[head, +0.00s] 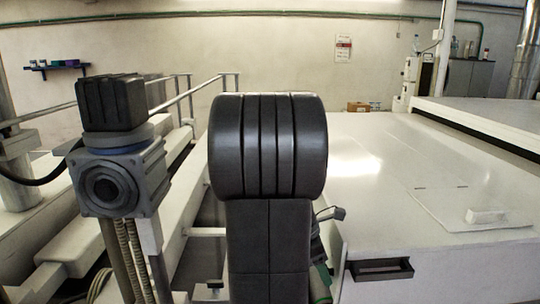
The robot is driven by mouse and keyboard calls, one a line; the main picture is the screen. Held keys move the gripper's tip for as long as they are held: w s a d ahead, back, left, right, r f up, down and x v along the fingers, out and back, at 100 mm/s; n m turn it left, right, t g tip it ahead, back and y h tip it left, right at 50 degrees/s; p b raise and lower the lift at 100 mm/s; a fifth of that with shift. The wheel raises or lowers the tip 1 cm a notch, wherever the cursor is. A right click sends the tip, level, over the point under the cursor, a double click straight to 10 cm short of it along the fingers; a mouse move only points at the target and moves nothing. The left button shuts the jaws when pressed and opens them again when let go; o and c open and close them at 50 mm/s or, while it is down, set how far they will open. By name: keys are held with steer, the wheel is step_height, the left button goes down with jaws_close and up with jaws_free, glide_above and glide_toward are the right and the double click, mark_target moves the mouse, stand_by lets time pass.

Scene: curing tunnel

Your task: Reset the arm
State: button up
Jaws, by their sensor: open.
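A large black rounded arm link of mine stands upright in the middle of the head view and covers much of the scene behind it. I cannot make out my gripper or its fingertips in this view. A small dark grey part (331,213) sticks out to the right from behind the link. I cannot tell what it belongs to.
A white machine (370,195) with a broad flat top fills the right, with a hatch handle (485,215) and a dark recessed pull (380,268). A grey motor block (118,180) stands close at left. Rails (195,92) run behind it. A carton (358,107) sits at the far edge.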

steer(key=shift+w+r+g+p, duration=0.1)
steer(key=shift+g+p, duration=0.2)
steer(key=shift+g, duration=0.1)
steer(key=shift+v, duration=2.6)
steer(key=shift+a, duration=0.1)
